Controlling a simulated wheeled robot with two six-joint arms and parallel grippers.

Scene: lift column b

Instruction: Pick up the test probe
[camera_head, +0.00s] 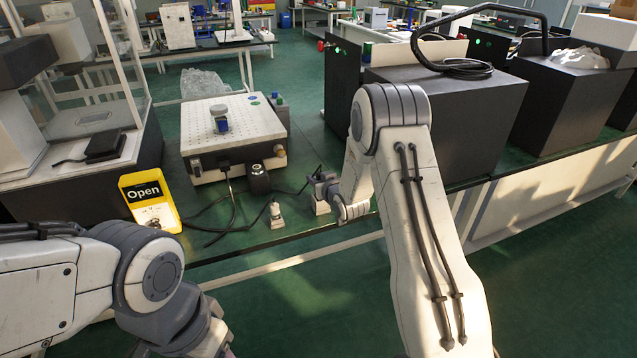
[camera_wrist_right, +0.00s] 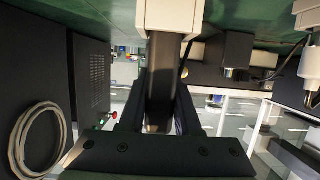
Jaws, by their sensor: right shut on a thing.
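My right gripper (camera_head: 326,188) is low over the front edge of the bench in the head view. In the right wrist view my right gripper (camera_wrist_right: 158,105) has its two fingers closed on the sides of a dark upright piece, which I take to be the test probe (camera_wrist_right: 162,85). A white block (camera_wrist_right: 170,14) adjoins the probe's far end, at the bench surface. The white block (camera_head: 320,207) also shows just below the gripper in the head view. I cannot tell whether the probe is clear of it. Only my left arm shows at lower left; its gripper is out of view.
A similar small white-based piece (camera_head: 276,217) stands to the left, near loose black cables. Behind it is a perforated platform (camera_head: 240,130). A yellow "Open" sign (camera_head: 146,195) stands farther left. A large dark box (camera_head: 455,115) stands close on the right.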

